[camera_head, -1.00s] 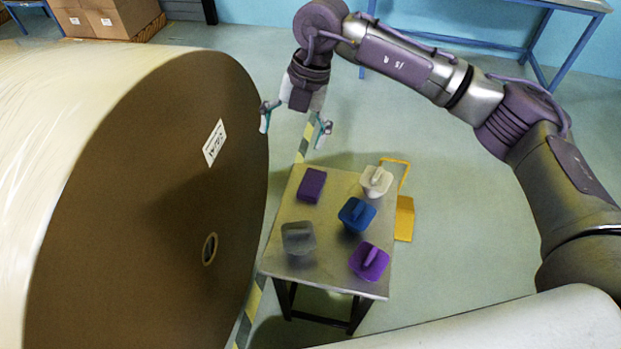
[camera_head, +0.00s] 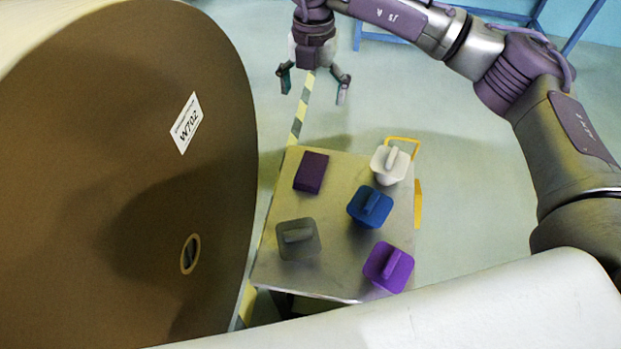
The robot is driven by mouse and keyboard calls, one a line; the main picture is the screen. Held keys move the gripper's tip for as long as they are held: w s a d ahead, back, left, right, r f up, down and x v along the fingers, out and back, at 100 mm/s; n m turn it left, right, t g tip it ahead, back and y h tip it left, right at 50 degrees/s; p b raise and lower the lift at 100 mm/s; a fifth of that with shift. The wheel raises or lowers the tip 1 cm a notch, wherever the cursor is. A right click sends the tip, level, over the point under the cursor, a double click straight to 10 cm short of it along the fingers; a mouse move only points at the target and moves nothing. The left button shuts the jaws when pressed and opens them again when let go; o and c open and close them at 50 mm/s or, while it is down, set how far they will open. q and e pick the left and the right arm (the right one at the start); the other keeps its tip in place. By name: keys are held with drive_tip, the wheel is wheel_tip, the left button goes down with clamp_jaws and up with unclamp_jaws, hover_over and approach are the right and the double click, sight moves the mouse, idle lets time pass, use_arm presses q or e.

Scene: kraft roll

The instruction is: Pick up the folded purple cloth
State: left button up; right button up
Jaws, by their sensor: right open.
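The folded purple cloth (camera_head: 311,173) is a dark purple flat block near the far left corner of a small metal table (camera_head: 335,250). Nothing covers it. My right gripper (camera_head: 313,88) is open and empty, with its fingers spread and pointing down. In the picture it is above the cloth, beyond the table's far edge and apart from the cloth. My left gripper is not in view.
A white (camera_head: 389,164), a blue (camera_head: 370,207), a grey (camera_head: 298,239) and a bright purple handled object (camera_head: 388,267) stand on the table. A huge brown roll (camera_head: 120,190) is close on the left. A yellow frame (camera_head: 418,200) is at the table's right side.

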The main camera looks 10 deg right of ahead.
wheel_tip(320, 180, down, 9)
drive_tip(key=b, duration=0.8)
hover_over(311, 169)
drive_tip(key=f, duration=0.8)
drive_tip(key=shift+w+d+f, duration=0.25)
drive_tip(key=shift+w, duration=0.05)
drive_tip(key=f, duration=0.5)
drive_tip(key=shift+s+a+f+b, duration=0.2)
drive_tip(key=shift+s+b, duration=0.1)
drive_tip(key=shift+b, duration=0.1)
drive_tip(key=shift+c, duration=0.5)
drive_tip(key=c, duration=1.1)
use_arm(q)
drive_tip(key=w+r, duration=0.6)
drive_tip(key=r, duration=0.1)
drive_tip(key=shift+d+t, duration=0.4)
